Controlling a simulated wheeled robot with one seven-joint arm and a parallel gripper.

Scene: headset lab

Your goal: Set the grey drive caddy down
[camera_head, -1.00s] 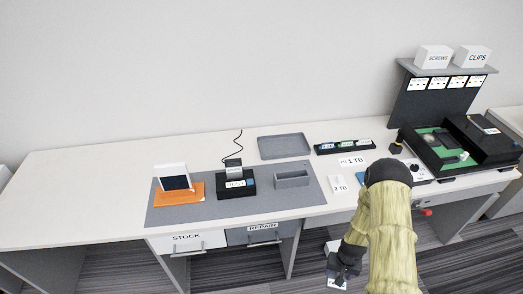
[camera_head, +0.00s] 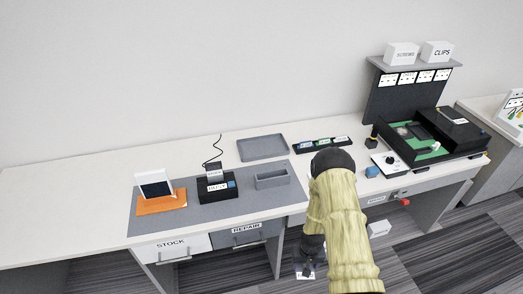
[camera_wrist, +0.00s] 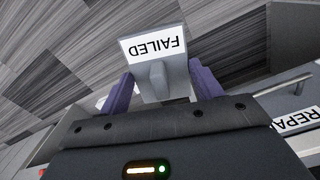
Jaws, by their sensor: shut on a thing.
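The grey drive caddy (camera_wrist: 158,82) shows in the wrist view as a grey piece with a white plate lettered FAILED, upside down in that view. My gripper (camera_wrist: 157,90) is shut on it, with a purple finger at each side. In the head view my gripper (camera_head: 311,250) hangs low in front of the bench, below the level of its top. The caddy (camera_head: 305,270) shows there only as a small pale, dark-marked shape under it. The fingers' contact with it is small and partly hidden.
The long white bench (camera_head: 70,200) carries a grey mat (camera_head: 190,222), a black dock (camera_head: 217,188), an open grey box (camera_head: 272,178) and a grey tray (camera_head: 263,147). Drawers marked STOCK (camera_head: 171,245) and REPAIR (camera_head: 246,232) are shut. A white box (camera_head: 380,229) stands low at right.

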